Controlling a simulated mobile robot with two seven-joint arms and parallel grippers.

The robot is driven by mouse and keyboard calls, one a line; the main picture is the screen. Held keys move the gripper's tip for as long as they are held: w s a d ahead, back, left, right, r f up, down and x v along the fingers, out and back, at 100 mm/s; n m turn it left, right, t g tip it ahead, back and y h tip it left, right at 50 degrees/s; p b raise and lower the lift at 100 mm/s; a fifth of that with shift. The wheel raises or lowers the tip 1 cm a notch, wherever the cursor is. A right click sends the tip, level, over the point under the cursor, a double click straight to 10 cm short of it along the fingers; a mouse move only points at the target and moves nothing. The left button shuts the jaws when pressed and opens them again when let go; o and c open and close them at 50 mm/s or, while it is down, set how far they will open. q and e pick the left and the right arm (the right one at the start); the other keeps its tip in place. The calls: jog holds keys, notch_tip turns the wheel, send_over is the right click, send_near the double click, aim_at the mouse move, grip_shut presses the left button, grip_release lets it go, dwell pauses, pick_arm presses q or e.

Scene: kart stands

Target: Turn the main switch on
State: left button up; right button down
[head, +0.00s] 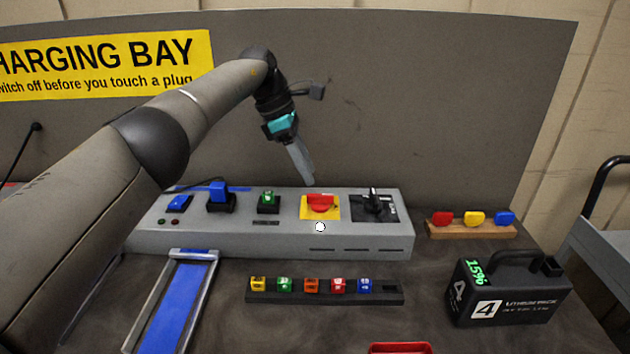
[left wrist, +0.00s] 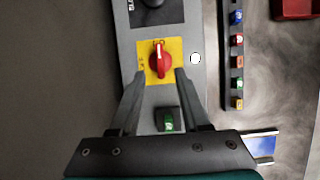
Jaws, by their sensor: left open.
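The red rotary switch (head: 323,201) sits on a yellow plate (head: 334,213) on top of the grey box. In the left wrist view the red knob (left wrist: 160,60) has its handle lying along the box's length; the plate's markings are too small to read surely. My left gripper (head: 308,178) points down just above and behind the red switch. In the left wrist view my left gripper (left wrist: 160,76) is open, its fingers on either side of the knob's near end, with nothing held. Contact cannot be told. My right gripper is not in view.
The grey box (head: 270,240) also carries a black rotary switch (head: 373,204), a green plug (head: 268,198) and a blue plug (head: 220,194). A strip of coloured blocks (head: 325,293) lies in front. A black battery pack (head: 510,290) stands right. A grey panel rises behind.

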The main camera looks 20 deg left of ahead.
pick_arm(q)
jog(key=p+v, duration=0.2)
jog(key=v, duration=0.7)
jog(key=shift+r, duration=0.15)
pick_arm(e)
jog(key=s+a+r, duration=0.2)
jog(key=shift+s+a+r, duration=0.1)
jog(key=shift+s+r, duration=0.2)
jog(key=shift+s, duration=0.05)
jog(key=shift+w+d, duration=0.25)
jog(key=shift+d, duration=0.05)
